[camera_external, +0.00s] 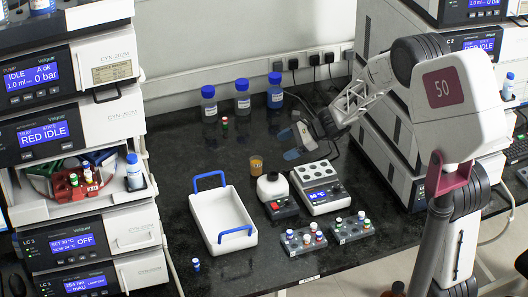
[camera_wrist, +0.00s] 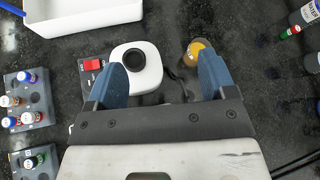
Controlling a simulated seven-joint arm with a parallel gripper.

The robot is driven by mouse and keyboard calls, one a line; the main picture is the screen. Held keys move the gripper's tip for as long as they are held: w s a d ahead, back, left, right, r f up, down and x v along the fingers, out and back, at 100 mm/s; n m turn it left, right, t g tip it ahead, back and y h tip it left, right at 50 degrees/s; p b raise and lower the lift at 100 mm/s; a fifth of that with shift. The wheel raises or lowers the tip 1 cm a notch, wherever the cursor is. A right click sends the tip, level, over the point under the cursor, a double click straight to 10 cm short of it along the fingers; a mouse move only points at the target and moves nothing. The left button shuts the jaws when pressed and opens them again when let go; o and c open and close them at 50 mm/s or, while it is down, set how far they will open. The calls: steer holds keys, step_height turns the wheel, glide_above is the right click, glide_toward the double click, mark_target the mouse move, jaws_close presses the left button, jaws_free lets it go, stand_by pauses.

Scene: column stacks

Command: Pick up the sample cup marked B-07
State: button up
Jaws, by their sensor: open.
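A small cup with amber contents (camera_external: 256,165) stands on the dark bench behind the white mixer. It is the only cup-like thing I make out, and no B-07 marking is readable. In the wrist view the cup (camera_wrist: 197,48) shows beside the tip of the right finger, which partly covers it. My gripper (camera_external: 288,145) is above the bench, to the right of the cup in the external view. In the wrist view my gripper (camera_wrist: 162,78) has its two blue fingers wide apart with nothing held between them.
The white mixer (camera_external: 270,188) with a red switch stands close to the cup. A white tray (camera_external: 222,216) with blue handles is at left, a dry block (camera_external: 320,189) at right. Vial racks (camera_external: 303,241) stand in front. Blue-capped bottles (camera_external: 242,99) line the back.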

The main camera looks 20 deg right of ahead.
mark_target(256, 166)
steer(key=w+f+m, duration=0.1)
steer(key=w+f, duration=0.2)
steer(key=w+f+m+t, duration=0.1)
steer(key=w+f+m, duration=0.1)
steer(key=f, duration=0.2)
steer(key=w+a+f+m+t, duration=0.1)
steer(key=w+f+m, duration=0.1)
steer(key=w+f, duration=0.1)
steer(key=shift+w+f+y, duration=0.35)
steer(key=shift+f+y, duration=0.05)
steer(key=shift+f, duration=0.1)
steer(key=shift+a, duration=0.15)
steer(key=shift+x, duration=1.2)
steer(key=shift+f, duration=0.1)
steer(key=shift+x, duration=2.6)
steer(key=shift+w, duration=0.1)
steer(key=shift+c, duration=0.3)
steer(key=c, duration=0.9)
